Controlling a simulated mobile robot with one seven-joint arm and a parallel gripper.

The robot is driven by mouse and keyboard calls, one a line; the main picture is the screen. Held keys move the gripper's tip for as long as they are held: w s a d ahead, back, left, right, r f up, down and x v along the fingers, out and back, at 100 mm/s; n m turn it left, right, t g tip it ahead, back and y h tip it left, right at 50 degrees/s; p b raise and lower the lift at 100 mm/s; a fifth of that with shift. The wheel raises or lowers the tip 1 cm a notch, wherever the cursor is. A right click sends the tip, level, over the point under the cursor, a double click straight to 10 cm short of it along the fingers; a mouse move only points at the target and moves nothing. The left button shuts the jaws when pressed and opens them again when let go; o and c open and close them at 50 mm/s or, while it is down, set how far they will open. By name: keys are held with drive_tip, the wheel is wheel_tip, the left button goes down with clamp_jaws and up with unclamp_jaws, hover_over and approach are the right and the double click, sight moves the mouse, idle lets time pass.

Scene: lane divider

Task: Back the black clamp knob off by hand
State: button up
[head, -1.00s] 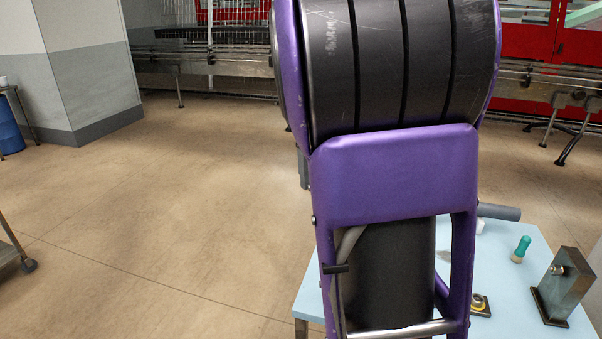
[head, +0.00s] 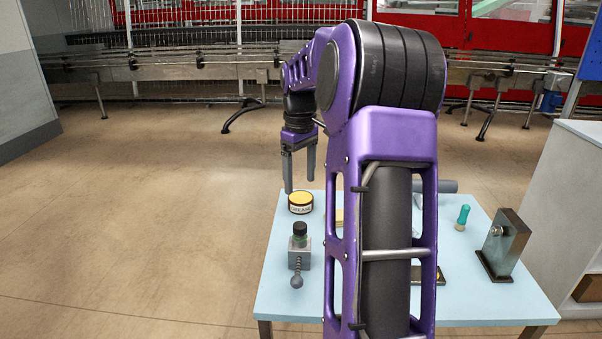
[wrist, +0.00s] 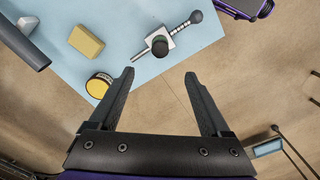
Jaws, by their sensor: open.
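The black clamp knob (head: 300,228) sits on top of a small grey metal clamp block (head: 303,261), with a green band below the knob. A ball-ended rod (head: 297,281) sticks out toward the front. The clamp stands near the left edge of the light blue table (head: 276,297). My gripper (head: 300,182) points down, open and empty, beyond the clamp near the table's far left corner. In the wrist view the knob (wrist: 160,46) lies ahead of the open fingers (wrist: 160,74), roughly centred between them and apart from both.
A yellow-lidded grease tin (head: 301,202) stands close to my gripper. A yellow block (wrist: 86,41) and grey tube (wrist: 25,45) lie further along. A teal-handled tool (head: 462,217) and dark metal bracket (head: 505,245) stand at the right. My arm hides the table's middle.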

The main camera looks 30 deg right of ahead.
sight(300, 224)
wheel_tip(300, 224, down, 16)
drive_tip(key=b, duration=0.2)
drive_tip(key=shift+b, duration=0.35)
clamp_jaws()
unclamp_jaws()
